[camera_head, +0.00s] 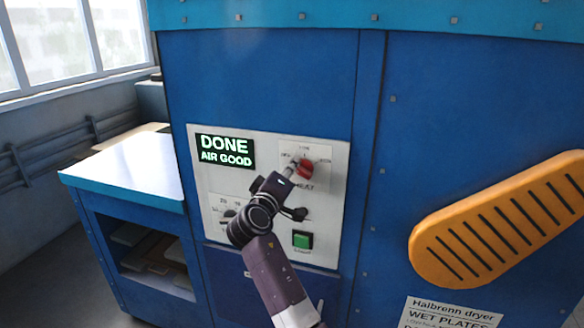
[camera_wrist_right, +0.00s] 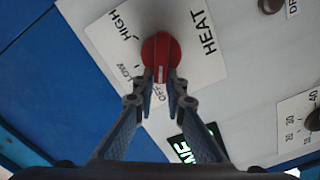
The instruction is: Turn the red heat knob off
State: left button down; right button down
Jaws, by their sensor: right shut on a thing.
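The red heat knob (camera_head: 306,168) sits on the white control panel (camera_head: 327,215) of the blue dryer. In the right wrist view the knob (camera_wrist_right: 161,52) has a white mark at its lower edge, on the side of the OFF label. LOW and HIGH are printed farther round it. My right gripper (camera_head: 292,170) reaches the knob from the left in the head view. Its two fingertips (camera_wrist_right: 165,77) are closed on the knob's lower part, in the wrist view. My left gripper is not in view.
The panel's display (camera_head: 225,151) reads DONE, AIR GOOD. A green button (camera_head: 302,240) and a timer dial (camera_head: 228,215) are below. A vented orange handle-like piece (camera_head: 500,220) is on the right. A white-topped side table (camera_head: 130,168) stands left.

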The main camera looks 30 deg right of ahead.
dwell(0.4)
jog(key=c, duration=2)
grip_release()
jog(key=shift+o, duration=0.2)
jog(key=shift+a, duration=0.1)
jog(key=v, duration=0.7)
jog(key=shift+a, duration=0.2)
jog(key=shift+s, duration=0.1)
